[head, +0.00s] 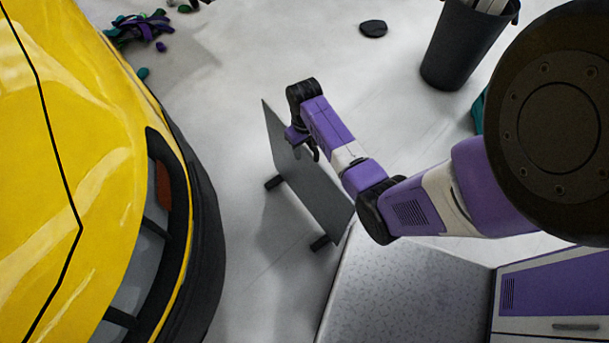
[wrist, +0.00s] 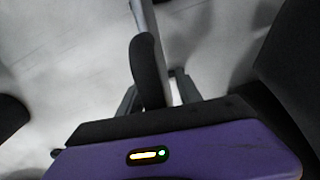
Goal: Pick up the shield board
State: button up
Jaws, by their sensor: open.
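The shield board (head: 318,190) is a thin grey panel standing upright on black feet on the floor, between the yellow car and my base. In the wrist view the board (wrist: 163,30) shows nearly edge-on as a narrow grey strip.
The yellow car (head: 70,150) with its dark bumper (head: 205,215) fills the left side. A black bin (head: 458,45) stands at the upper right. A dark disc (head: 373,28) and a pile of scraps (head: 140,28) lie on the floor behind. Floor between car and board is clear.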

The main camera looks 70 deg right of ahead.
grip_shut()
dwell(1.0)
jog(key=shift+d+r, duration=0.1)
jog(key=shift+r, duration=0.05)
